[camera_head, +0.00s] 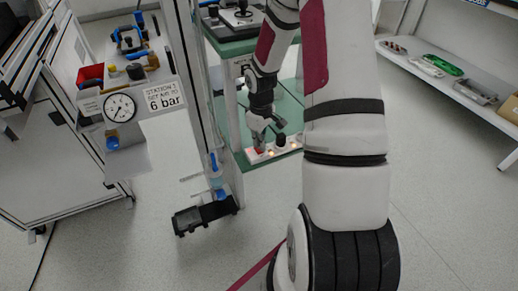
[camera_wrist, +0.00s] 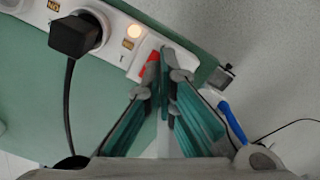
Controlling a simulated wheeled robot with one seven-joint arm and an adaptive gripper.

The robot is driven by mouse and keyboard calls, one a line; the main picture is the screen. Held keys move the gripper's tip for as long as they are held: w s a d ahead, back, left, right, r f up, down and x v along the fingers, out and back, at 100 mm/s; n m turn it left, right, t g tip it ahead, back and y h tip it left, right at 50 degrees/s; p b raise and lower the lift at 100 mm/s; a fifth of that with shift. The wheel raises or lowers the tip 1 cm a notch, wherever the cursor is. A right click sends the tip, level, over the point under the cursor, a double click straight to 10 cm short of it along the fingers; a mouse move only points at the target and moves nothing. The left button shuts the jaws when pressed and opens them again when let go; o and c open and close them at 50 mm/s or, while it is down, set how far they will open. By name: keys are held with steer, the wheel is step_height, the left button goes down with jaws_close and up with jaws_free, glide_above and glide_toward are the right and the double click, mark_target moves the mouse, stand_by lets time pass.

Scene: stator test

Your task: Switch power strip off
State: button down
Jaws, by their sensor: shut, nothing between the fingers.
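The white power strip (camera_head: 284,148) lies along the front edge of a green shelf in the head view. In the wrist view the power strip (camera_wrist: 119,42) runs across the upper left, with a red switch (camera_wrist: 151,66) near its right end. A black plug (camera_wrist: 76,36) sits in one socket, and a small light (camera_wrist: 134,31) glows between plug and switch. My gripper (camera_wrist: 166,62) is shut and empty, its fingertips at the strip's end just right of the red switch. The fingers partly cover the switch, and I cannot tell whether they touch it.
The green shelf (camera_head: 238,156) is framed by upright posts. A pressure gauge (camera_head: 119,107) with a "6 bar" sign stands left. A blue-handled part (camera_wrist: 232,122) is right of my fingers. A white side shelf (camera_head: 440,75) holds several items. The floor is open at lower right.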

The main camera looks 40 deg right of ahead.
steer(key=shift+f+b, duration=0.6)
steer(key=shift+f, duration=0.4)
stand_by(0.5)
steer(key=shift+r, duration=0.15)
steer(key=shift+r+p, duration=3.1)
steer(key=shift+r, duration=0.3)
